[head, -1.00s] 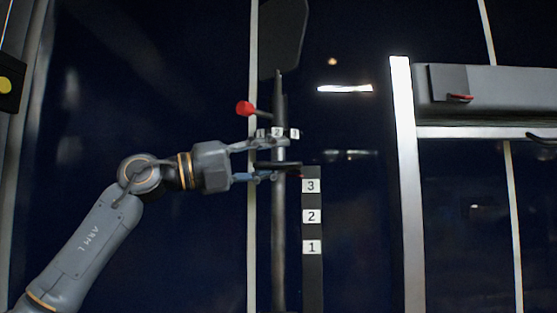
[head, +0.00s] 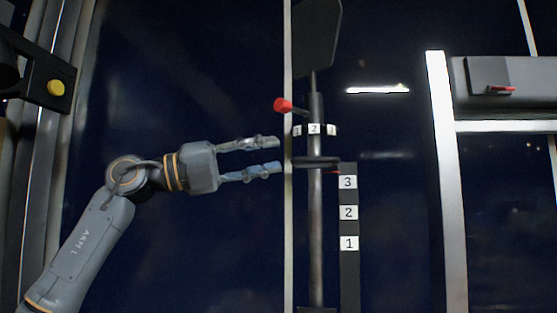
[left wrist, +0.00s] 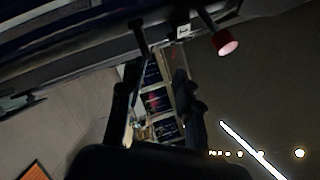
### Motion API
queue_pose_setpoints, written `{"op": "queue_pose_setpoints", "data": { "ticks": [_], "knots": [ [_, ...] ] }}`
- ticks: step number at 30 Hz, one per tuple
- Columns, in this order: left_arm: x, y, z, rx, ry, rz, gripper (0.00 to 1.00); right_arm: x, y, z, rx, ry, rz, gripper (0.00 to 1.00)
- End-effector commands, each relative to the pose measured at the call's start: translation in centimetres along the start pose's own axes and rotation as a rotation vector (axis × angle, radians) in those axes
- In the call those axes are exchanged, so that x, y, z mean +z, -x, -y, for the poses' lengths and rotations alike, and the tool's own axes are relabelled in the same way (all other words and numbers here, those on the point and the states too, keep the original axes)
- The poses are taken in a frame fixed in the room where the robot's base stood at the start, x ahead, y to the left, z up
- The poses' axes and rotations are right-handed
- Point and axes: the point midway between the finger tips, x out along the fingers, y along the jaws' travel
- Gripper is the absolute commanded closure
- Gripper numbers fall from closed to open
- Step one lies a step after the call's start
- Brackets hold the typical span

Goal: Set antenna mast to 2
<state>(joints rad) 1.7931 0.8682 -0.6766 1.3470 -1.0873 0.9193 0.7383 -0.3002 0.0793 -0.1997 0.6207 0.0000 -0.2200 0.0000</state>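The antenna mast (head: 316,220) is an upright grey pole. A dark sliding collar (head: 318,163) on it has a small red pointer (head: 335,171), level with a point just above the 3 on the vertical scale (head: 349,270), which reads 3, 2, 1 downward. Above it, a ring of labels 1, 2, 3 (head: 315,129) circles the mast, below a lever with a red knob (head: 283,105) that points left. The red knob also shows in the left wrist view (left wrist: 228,46). My right gripper is out of view.
A dark panel (head: 317,38) tops the mast. A yellow button (head: 56,87) sits on a black box at the left. A grey unit (head: 510,85) with a red-tipped handle (head: 500,90) is at the right, beyond a white post (head: 448,180).

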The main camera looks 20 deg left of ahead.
Motion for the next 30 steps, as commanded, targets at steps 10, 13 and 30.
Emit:
{"op": "queue_pose_setpoints", "data": {
  "ticks": [10, 13, 30],
  "knots": [
    [-0.2, 2.4, -0.3, 0.005, 0.002, -0.004, 0.66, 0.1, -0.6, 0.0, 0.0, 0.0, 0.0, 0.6],
    [-0.1, 3.1, -0.3, 0.005, 0.003, -0.004, 0.66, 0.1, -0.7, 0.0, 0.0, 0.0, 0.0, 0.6],
    [-0.2, 7.0, -0.4, 0.007, 0.002, -0.005, 0.66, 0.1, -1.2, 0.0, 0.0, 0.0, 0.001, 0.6]
  ]
}}
